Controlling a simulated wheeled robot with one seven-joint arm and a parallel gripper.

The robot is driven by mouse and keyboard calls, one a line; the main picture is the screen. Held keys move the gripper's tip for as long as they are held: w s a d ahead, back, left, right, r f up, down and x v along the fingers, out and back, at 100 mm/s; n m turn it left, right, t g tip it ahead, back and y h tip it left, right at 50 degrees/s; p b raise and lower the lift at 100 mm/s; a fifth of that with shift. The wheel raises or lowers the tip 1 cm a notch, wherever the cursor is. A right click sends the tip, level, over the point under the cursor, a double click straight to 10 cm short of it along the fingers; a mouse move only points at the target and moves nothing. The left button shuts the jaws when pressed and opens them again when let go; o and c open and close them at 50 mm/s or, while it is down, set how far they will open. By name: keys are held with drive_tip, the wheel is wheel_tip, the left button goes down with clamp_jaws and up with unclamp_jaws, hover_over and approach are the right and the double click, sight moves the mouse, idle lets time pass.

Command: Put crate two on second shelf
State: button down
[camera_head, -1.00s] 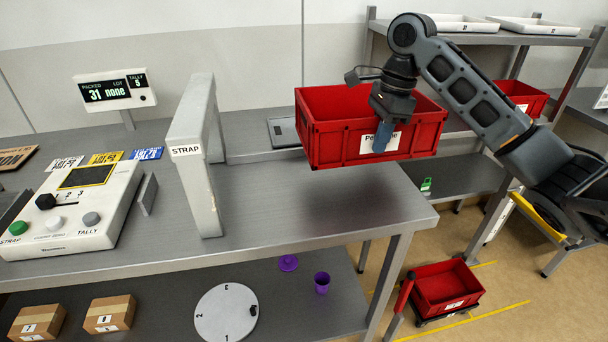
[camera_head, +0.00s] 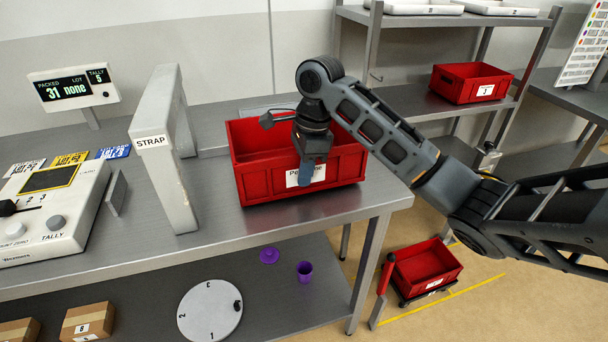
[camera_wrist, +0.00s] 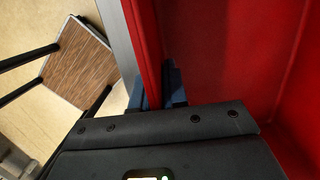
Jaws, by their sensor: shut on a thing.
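My gripper (camera_head: 305,176) is shut on the front wall of a red crate (camera_head: 345,178), with its fingers over the rim. The crate is upright at the right part of the steel bench (camera_head: 230,225), resting on it or just above it. Its white label is partly covered by a finger, so its number cannot be read. In the wrist view the blue fingers (camera_wrist: 158,88) straddle the red crate wall (camera_wrist: 146,40). A rack at the back right has a middle shelf (camera_head: 400,99) below its top shelf (camera_head: 430,20); a second red crate (camera_head: 455,88) stands on the middle one.
A third red crate (camera_head: 425,268) sits on a low dolly on the floor. The white STRAP arch (camera_head: 160,150) stands just left of the held crate. White trays lie on the rack's top shelf. The middle shelf is bare left of its crate.

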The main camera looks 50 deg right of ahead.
drive_tip(key=shift+f, duration=0.3)
drive_tip(key=shift+f, duration=0.1)
drive_tip(key=c, duration=1.1)
unclamp_jaws()
drive_tip(key=shift+c, duration=0.2)
